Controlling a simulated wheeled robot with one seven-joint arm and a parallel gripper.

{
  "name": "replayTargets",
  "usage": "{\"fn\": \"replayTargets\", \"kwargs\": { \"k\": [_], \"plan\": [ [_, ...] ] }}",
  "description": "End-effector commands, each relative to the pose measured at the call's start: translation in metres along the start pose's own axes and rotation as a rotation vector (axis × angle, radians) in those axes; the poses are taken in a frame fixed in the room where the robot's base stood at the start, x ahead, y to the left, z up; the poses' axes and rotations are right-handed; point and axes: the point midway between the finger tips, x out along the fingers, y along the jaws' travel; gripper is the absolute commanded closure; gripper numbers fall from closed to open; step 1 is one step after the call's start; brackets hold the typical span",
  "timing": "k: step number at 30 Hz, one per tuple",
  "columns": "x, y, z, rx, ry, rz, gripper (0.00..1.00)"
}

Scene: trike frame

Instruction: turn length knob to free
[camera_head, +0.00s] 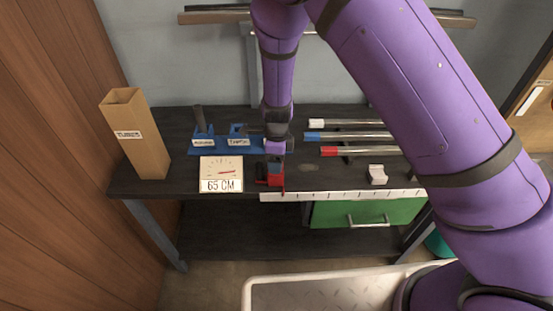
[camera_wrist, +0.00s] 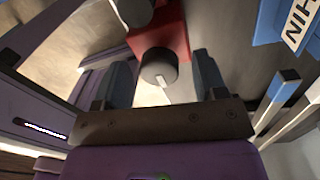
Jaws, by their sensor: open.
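A red block (camera_head: 262,182) sits at the front edge of the dark bench, at the left end of a white ruler strip. In the wrist view the red block (camera_wrist: 172,38) carries a dark round knob (camera_wrist: 158,66) with a white pointer mark. My gripper (camera_wrist: 162,72) is open, with one finger on each side of this knob; I cannot tell whether they touch it. Another dark cylinder (camera_wrist: 134,10) is partly cut off at the top. In the head view my gripper (camera_head: 275,160) points down over the red block and hides part of it. No label for the knob is readable.
A dial board (camera_head: 221,173) reading "65 CM" lies left of the block. Blue labelled holders (camera_head: 222,141) stand behind it. Tubes with white, blue and red ends (camera_head: 355,137) lie to the right, near a small white piece (camera_head: 377,174). A cardboard box (camera_head: 135,135) stands far left.

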Motion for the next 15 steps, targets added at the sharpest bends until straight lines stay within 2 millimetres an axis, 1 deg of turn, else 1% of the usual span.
{"fn": "replayTargets", "kwargs": {
  "k": [7, 8, 9, 11, 12, 13, 14, 15],
  "plan": [
    [0.0008, -0.0001, 0.0001, 0.0, 0.0, 0.0, 0.35],
    [0.0008, -0.0001, 0.0001, 0.0, 0.0, 0.0, 0.4],
    [0.0007, -0.0001, 0.0001, 0.0, 0.0, 0.0, 0.49],
    [0.0007, 0.0, 0.0001, 0.0, 0.0, 0.0, 0.62],
    [0.0007, 0.0, 0.0001, 0.0, 0.0, 0.0, 0.72],
    [0.0007, 0.0, 0.0001, 0.0, 0.0, 0.0, 0.79],
    [0.0006, 0.0, 0.0001, -0.001, 0.0, 0.0, 0.84],
    [0.0006, 0.0, 0.0001, -0.001, 0.0, 0.0, 0.84]
  ]
}}
